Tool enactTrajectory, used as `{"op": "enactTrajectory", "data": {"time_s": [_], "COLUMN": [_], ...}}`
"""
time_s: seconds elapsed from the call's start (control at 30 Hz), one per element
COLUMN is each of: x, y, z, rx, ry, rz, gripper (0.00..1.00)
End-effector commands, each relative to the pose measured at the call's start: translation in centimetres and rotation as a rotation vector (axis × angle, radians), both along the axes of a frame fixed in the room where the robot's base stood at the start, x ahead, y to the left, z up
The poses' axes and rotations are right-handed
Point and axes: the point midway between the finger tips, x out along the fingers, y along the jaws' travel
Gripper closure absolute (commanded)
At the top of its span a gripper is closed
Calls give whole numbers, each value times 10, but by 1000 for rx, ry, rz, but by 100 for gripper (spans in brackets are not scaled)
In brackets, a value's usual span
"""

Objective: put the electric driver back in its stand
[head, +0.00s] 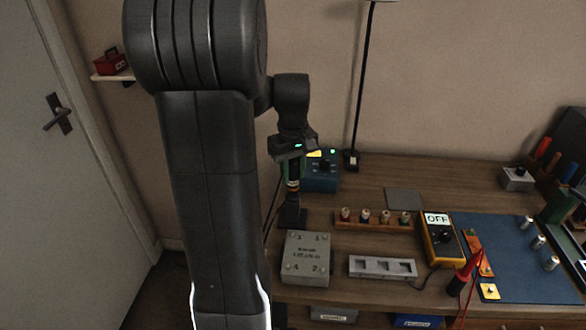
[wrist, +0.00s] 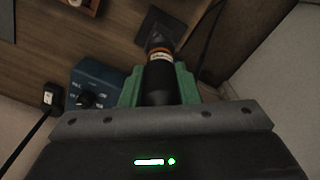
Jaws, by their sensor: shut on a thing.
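The electric driver (head: 293,183) is dark with an orange and pale band near its lower end. It points down, roughly upright, and also shows in the wrist view (wrist: 158,80). My gripper (head: 291,168) is shut on its body, with green fingers on both sides in the wrist view (wrist: 159,88). The dark stand (head: 292,216) is at the left edge of the table, and its square base shows in the wrist view (wrist: 157,27). The driver's lower end overlaps the stand in both views. I cannot tell whether it is inside or just above.
A blue box with a knob (head: 321,176) stands close beside my gripper, with a lamp (head: 352,160) behind it. A grey box (head: 306,258) lies in front of the stand. A wooden rack of knobs (head: 375,225) and a yellow meter (head: 442,240) are to the right.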

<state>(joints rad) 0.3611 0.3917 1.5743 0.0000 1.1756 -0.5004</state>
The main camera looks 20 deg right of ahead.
Motion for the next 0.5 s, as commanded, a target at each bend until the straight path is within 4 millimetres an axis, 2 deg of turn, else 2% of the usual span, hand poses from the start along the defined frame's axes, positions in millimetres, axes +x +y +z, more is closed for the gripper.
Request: {"op": "enactTrajectory", "data": {"time_s": [0.23,0.27,0.3,0.37,0.5], "x": [0,0,0,0,0], "y": [0,0,0,0,0], "z": [-1,-1,-1,-1,-1], "rx": [-1,-1,-1,-1,0], "ry": [-1,-1,-1,-1,0], "rz": [0,0,0,0,0], "gripper": [94,66,58,46,46]}}
